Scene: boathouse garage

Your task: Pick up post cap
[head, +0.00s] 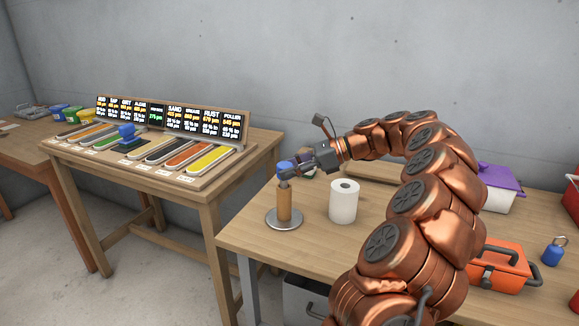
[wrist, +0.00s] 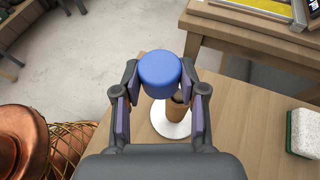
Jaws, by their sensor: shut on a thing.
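The post cap (wrist: 159,74) is a blue rounded cylinder, seen between my fingers in the wrist view. In the head view the blue cap (head: 285,168) sits at my gripper's tip, just above a brown wooden post. My gripper (head: 291,171) is shut on the cap, with a finger on each side of it. The post (head: 284,203) stands upright on a round grey base (head: 285,219) near the table's left edge. The post (wrist: 176,107) is partly hidden by the cap and a finger in the wrist view. I cannot tell whether cap and post touch.
A white paper roll (head: 343,203) stands right of the post. Another table with a display board (head: 172,112) and coloured strips stands left, across a gap.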

